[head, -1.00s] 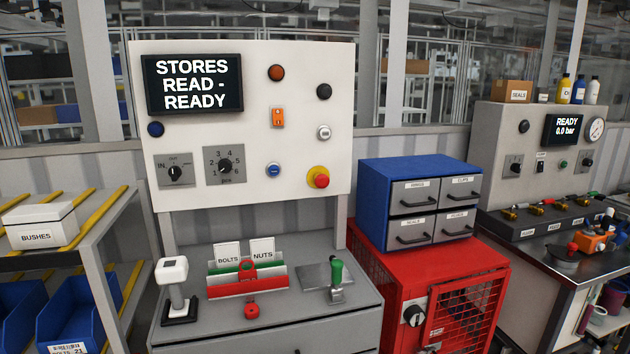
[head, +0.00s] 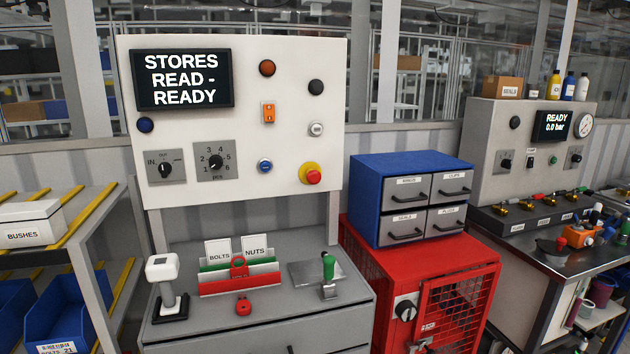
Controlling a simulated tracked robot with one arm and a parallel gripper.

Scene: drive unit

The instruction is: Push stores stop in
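The stores panel (head: 300,195) is a white upright board above a grey cabinet. Its stop is a red mushroom button on a yellow collar (head: 311,174), at the panel's lower right. The button appears to stand out from the collar; nothing touches it. The panel's screen (head: 183,79) reads "STORES READ - READY". My gripper is not in view.
A blue drawer unit (head: 365,200) sits on a red mesh cabinet (head: 374,275) right of the panel. A shelf (head: 95,215) is left.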

